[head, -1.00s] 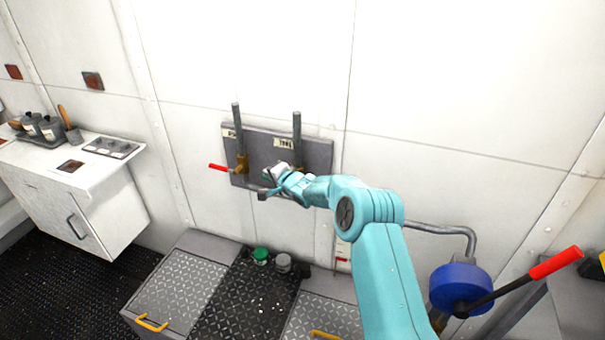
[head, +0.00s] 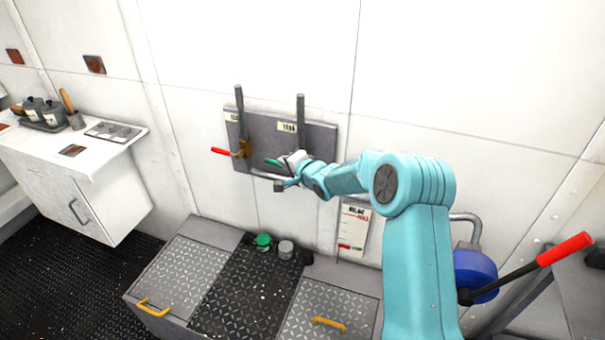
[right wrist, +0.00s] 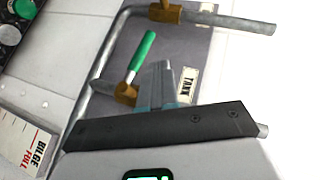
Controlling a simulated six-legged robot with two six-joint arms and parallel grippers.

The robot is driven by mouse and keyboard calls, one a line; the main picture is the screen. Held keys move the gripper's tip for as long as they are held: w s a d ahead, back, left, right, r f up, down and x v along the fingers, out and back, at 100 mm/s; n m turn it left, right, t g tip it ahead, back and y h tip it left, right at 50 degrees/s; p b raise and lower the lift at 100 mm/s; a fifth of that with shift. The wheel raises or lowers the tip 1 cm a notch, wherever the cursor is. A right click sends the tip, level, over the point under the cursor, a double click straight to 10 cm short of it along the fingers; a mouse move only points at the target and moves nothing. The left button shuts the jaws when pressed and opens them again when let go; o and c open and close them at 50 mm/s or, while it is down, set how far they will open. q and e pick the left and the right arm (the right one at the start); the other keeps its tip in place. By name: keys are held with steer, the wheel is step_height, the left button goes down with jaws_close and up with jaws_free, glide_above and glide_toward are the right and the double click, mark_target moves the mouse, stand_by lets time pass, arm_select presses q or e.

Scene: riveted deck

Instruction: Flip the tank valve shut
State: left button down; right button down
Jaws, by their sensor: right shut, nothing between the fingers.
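The tank valve is a brass body (right wrist: 126,93) on a pipe beside the "TANK" label (right wrist: 187,86). Its green lever (right wrist: 140,56) sticks out across the pipe line, and in the head view its green end (head: 273,162) points left. My right gripper (head: 288,160) is at this valve, in front of the panel, and hides most of the valve in the head view. In the right wrist view the gripper's fingers (right wrist: 158,80) are together and empty, just beside the lever; contact cannot be told. My left gripper is out of view.
A second brass valve (head: 242,149) with a red lever (head: 221,151) is left on the same grey panel (head: 262,145). A blue wheel (head: 474,274) and a long red-tipped lever (head: 565,249) stand at right. Low lockers with yellow handles (head: 154,308) lie below. A white counter (head: 75,160) stands left.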

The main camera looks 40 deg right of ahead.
steer(key=b+v, duration=0.1)
steer(key=v, duration=0.7)
steer(key=shift+s, duration=0.3)
steer(key=shift+r, duration=0.15)
steer(key=s+a+f+n+g+y, duration=0.2)
steer(key=a+f+g+y, duration=0.25)
steer(key=a+f, duration=1.6)
steer(key=s+a+f+n+g+y, duration=0.1)
steer(key=s+a+f+n+g, duration=0.2)
steer(key=s+a, duration=0.4)
steer(key=s+a+f+n+g+y, duration=0.1)
steer(key=s+a+f+n+g, duration=0.1)
steer(key=s+a+f, duration=0.45)
steer(key=s+a+f+n+g, duration=0.1)
steer(key=s+n+g, duration=0.3)
steer(key=s+n, duration=0.3)
steer(key=s, duration=0.5)
steer(key=shift+f+n, duration=0.3)
steer(key=shift+n, duration=0.1)
